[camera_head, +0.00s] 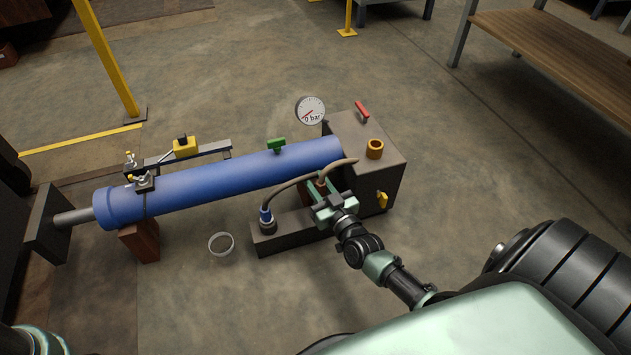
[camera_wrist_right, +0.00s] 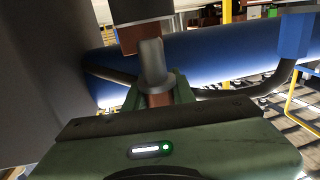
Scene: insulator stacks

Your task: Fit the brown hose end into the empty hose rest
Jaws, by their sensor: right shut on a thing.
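My right gripper (camera_head: 323,188) is shut on the brown hose end (camera_wrist_right: 158,99). It holds the end in front of the blue cylinder, over the right part of a dark ledge (camera_head: 282,235). A grey nozzle (camera_wrist_right: 152,65) extends from the brown part in the wrist view. A wider brown piece lies just beyond the nozzle tip; whether they touch I cannot tell. The other, blue hose end (camera_head: 266,215) stands upright in a dark rest on the ledge's left end. I cannot make out the empty hose rest; my gripper covers part of the ledge. My left gripper is not in view.
The long blue cylinder (camera_head: 220,185) lies behind the ledge. A grey-brown box (camera_head: 390,170) at its right carries a gauge (camera_head: 311,111), a red lever (camera_head: 362,109), an orange-brown open ring (camera_head: 375,149) and a yellow handle (camera_head: 382,199). A pale ring (camera_head: 221,244) lies on the floor.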

